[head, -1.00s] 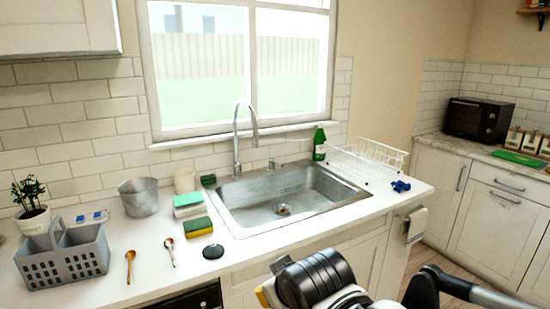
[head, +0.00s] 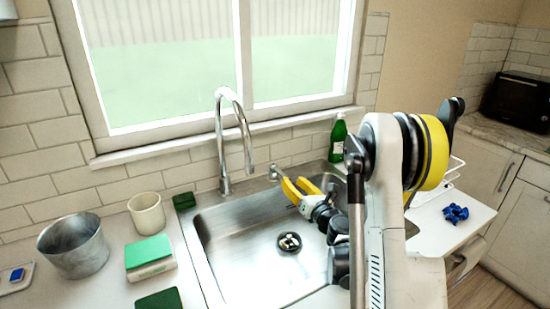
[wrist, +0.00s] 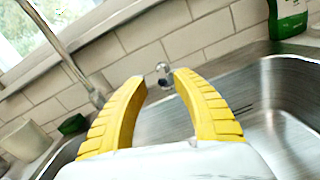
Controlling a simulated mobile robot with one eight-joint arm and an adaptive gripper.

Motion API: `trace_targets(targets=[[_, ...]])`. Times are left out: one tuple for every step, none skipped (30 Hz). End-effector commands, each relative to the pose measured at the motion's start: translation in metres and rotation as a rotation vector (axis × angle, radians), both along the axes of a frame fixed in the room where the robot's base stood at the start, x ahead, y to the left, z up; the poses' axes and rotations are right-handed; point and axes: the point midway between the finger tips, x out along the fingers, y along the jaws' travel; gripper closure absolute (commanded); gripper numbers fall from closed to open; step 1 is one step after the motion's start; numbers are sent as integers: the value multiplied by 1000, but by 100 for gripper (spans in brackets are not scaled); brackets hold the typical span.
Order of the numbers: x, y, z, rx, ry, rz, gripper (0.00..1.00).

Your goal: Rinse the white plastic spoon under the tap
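No white plastic spoon can be made out in either current view. The tall curved tap (head: 222,140) stands behind the sink (head: 215,245), its spout over the basin. No water stream is visible. A small metal tap handle (head: 275,172) sits on the back rim to its right. My gripper (head: 291,180) is over the back of the sink, its yellow fingers pointing toward the handle. In the wrist view, the fingers (wrist: 160,78) are apart with nothing held between them. The handle (wrist: 163,70) shows in the gap between the tips, beyond them.
A green bottle (head: 338,138) stands at the back right. A blue object (head: 455,213) lies right of the sink. My arm hides part of the basin and rack.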

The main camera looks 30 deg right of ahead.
Motion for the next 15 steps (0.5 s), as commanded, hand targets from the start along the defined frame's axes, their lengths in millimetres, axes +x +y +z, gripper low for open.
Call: trace_targets(targets=[[-1,0,-7,-30,8,10,66],[-1,0,-10,-44,12,15,66],[0,1,-12,-56,15,21,66],[2,1,-12,-61,17,23,66],[4,1,-12,-63,17,24,66],[8,1,-11,-63,18,24,66],[11,1,-10,-62,17,24,66],[15,2,-9,-62,17,24,66],[22,2,-9,-61,16,25,66],[27,3,-8,-61,16,25,66],[33,3,-11,-60,16,25,66],[41,2,-14,-60,16,24,66],[48,3,-15,-60,16,24,66],[54,3,-16,-59,16,25,66],[63,3,-16,-59,15,25,66]])
